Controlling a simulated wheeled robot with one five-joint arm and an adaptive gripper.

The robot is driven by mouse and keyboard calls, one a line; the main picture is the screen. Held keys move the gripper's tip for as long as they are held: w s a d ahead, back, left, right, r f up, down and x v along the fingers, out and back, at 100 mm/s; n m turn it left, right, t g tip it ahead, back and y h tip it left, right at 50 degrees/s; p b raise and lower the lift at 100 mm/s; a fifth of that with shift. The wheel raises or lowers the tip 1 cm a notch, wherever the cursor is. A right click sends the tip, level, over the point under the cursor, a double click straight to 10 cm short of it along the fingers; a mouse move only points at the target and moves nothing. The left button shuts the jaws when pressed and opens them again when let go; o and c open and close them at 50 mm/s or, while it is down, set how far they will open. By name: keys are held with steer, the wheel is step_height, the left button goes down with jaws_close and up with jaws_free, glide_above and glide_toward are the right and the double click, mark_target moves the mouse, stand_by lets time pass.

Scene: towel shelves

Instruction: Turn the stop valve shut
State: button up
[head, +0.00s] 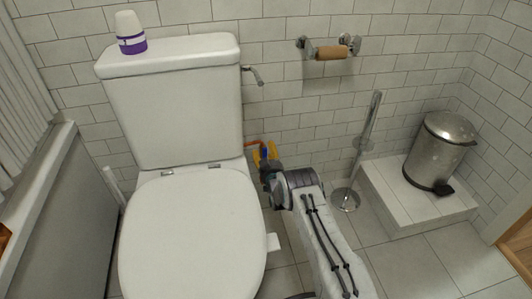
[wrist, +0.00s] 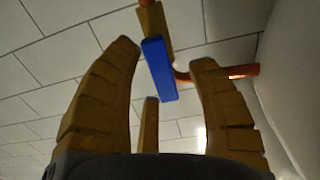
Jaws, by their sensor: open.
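The stop valve has a blue lever handle (wrist: 159,69) on a brass body (wrist: 154,24), with a copper pipe (wrist: 240,71) running off to the right in the wrist view. My gripper (wrist: 165,58) is open, with the blue handle between its spread yellow fingers near the tips. I cannot tell whether any finger touches it. In the head view my gripper (head: 265,156) is beside the toilet, low by the tiled wall, and the blue handle (head: 263,154) shows only as a small patch among the fingers. The copper pipe (head: 252,143) runs left towards the toilet. The rest of the valve is hidden there.
The white toilet (head: 190,230) stands close on the left of my arm. A toilet brush stand (head: 345,199) is to the right, and a metal bin (head: 440,150) stands on a tiled step (head: 400,205). A paper roll holder (head: 330,50) is on the wall above.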

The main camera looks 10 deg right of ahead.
jaws_close()
steer(key=shift+d+m, duration=0.1)
steer(key=shift+m, duration=0.7)
jaws_free()
steer(key=shift+s, duration=0.15)
stand_by(0.3)
steer(key=s, duration=1.1)
steer(key=shift+s, duration=0.35)
steer(key=shift+o, duration=0.3)
